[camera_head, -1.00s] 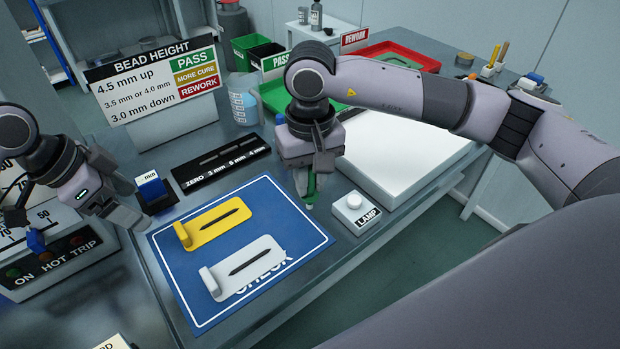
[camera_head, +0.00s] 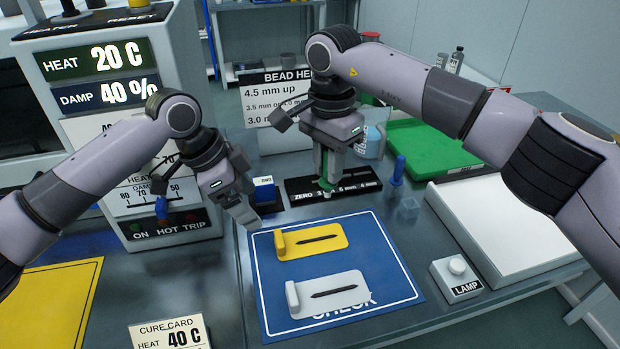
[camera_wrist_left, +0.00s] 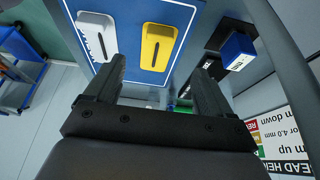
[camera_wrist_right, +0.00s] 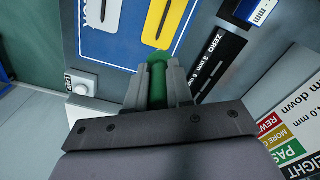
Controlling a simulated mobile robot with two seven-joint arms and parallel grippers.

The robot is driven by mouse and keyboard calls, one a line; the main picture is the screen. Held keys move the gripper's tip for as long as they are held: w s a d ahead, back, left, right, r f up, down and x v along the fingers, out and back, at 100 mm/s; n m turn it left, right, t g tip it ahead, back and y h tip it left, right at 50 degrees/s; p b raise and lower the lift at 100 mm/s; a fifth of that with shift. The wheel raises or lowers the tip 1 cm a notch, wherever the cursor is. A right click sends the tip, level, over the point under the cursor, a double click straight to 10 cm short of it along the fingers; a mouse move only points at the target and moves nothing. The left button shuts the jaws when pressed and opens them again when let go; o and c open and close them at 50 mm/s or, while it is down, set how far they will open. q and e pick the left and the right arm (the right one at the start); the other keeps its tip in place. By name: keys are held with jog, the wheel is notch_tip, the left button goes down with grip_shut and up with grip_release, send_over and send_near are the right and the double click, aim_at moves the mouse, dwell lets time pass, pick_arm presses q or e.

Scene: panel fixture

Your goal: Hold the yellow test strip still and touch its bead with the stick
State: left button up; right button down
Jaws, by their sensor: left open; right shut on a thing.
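The yellow test strip (camera_head: 335,232) lies on the blue check mat (camera_head: 385,268), with a raised block at its left end and a long dark bead (camera_head: 318,239) along it. A similar grey-white strip (camera_head: 345,284) lies in front of it. My left gripper (camera_head: 252,222) is open and empty, above the mat's back left corner; in the left wrist view the yellow strip (camera_wrist_left: 157,48) shows beyond its fingers. My right gripper (camera_head: 328,182) is shut on the green stick (camera_wrist_right: 157,85), which points down behind the mat, apart from the strip. Its tip is small in the head view.
A black gauge bar (camera_head: 360,183) and a small blue block (camera_head: 264,188) stand behind the mat. A blue stick (camera_head: 398,170) stands at a clear holder (camera_head: 409,208). The lamp button box (camera_head: 455,276) and a white panel (camera_head: 510,230) are right; the heater cabinet (camera_head: 160,45) is left.

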aim_at(279, 237)
pick_arm(q)
jog(key=x, duration=1.1)
jog(key=shift+f, duration=0.35)
jog(key=c, duration=1.2)
pick_arm(e)
jog(key=shift+t+y, duration=0.7)
jog(key=shift+t, duration=0.2)
jog(key=shift+s+d+f, duration=0.1)
jog(key=shift+d+f, duration=0.1)
jog(key=shift+f, duration=0.45)
jog(key=shift+s+d+f, duration=0.1)
jog(key=shift+d+f, duration=0.1)
jog(key=shift+f, duration=0.45)
jog(key=shift+s+d+f, duration=0.1)
jog(key=shift+d+f, duration=0.1)
jog(key=shift+f, duration=0.45)
pick_arm(q)
jog(key=shift+w, duration=0.1)
pick_arm(e)
jog(key=shift+t+y, duration=0.6)
jog(key=shift+s+d+f, duration=0.1)
jog(key=shift+s+f, duration=0.1)
jog(key=shift+f, duration=1.05)
jog(key=shift+s+d+f, duration=0.1)
jog(key=shift+s+f, duration=0.15)
jog(key=shift+f, duration=0.95)
jog(key=shift+s+f, duration=0.2)
jog(key=shift+f, duration=1.05)
